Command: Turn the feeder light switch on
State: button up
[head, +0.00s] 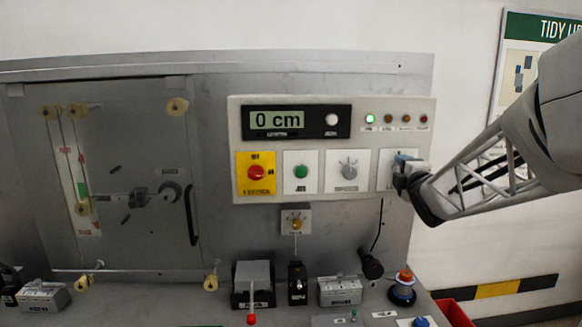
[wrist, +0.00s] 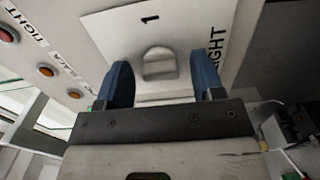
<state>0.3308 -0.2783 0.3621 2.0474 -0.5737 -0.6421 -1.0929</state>
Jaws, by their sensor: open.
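The light switch is on a white plate (head: 387,158) at the right end of the control panel, mostly hidden behind my gripper (head: 404,168) in the head view. In the wrist view the switch shows as a small light-grey knob or lever (wrist: 160,64) on the plate (wrist: 178,18), which has a "1" mark and lettering ending in "IGHT". My gripper's blue fingers (wrist: 163,80) are open, one on each side of the switch. I cannot tell whether either finger touches it. The switch's position is not clear.
The panel (head: 330,101) also has a "0 cm" display (head: 277,122), a red knob (head: 257,172) on yellow, a green button (head: 301,171) and a grey dial (head: 348,171). A green indicator lamp (head: 369,118) looks lit. A corded black part (head: 371,265) hangs below.

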jog(key=c, duration=0.9)
jog(key=shift+c, duration=0.2)
jog(key=shift+m, duration=9)
